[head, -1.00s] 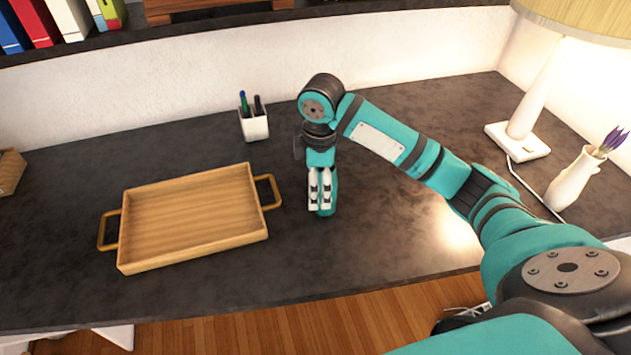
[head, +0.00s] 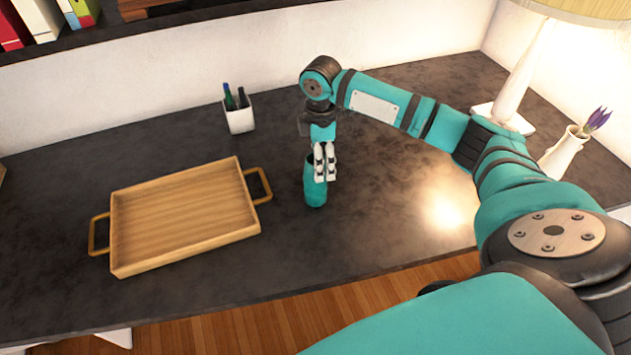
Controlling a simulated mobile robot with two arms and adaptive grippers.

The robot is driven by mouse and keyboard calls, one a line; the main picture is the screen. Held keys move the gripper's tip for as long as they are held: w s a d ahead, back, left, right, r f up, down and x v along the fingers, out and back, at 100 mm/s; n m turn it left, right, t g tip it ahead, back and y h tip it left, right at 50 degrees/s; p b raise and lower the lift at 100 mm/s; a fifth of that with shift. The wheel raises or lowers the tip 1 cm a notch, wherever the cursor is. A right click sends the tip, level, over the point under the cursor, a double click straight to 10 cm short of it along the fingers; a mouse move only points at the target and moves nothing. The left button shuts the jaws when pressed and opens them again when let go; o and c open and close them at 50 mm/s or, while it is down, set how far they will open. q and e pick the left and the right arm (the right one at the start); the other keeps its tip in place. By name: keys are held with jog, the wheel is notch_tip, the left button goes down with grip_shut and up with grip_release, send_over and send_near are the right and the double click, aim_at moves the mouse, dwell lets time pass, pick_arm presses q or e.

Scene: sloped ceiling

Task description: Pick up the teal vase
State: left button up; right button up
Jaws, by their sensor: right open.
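The teal vase (head: 315,190) stands upright on the dark desk, to the right of the wooden tray. My right gripper (head: 325,178) points down in front of the vase's upper part and hides some of it. The fingers are open. I cannot tell whether they touch the vase or have it between them. The vase stands on the desk. My left gripper is not in view.
The wooden tray (head: 180,258) with two handles is empty. A white pen cup (head: 239,118) stands behind it. A lamp (head: 503,118) and a white vase with purple flowers (head: 563,156) stand at the right. The desk's front middle is clear.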

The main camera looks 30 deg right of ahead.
jog(key=f, duration=0.2)
jog(key=a+f+p, duration=0.1)
jog(key=f, duration=0.2)
jog(key=shift+f+p, duration=0.2)
jog(key=shift+p, duration=0.1)
jog(key=shift+w+f, duration=0.1)
jog(key=shift+f, duration=0.15)
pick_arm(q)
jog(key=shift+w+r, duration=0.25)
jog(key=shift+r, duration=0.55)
pick_arm(e)
jog(key=c, duration=1.4)
jog(key=shift+r, duration=0.1)
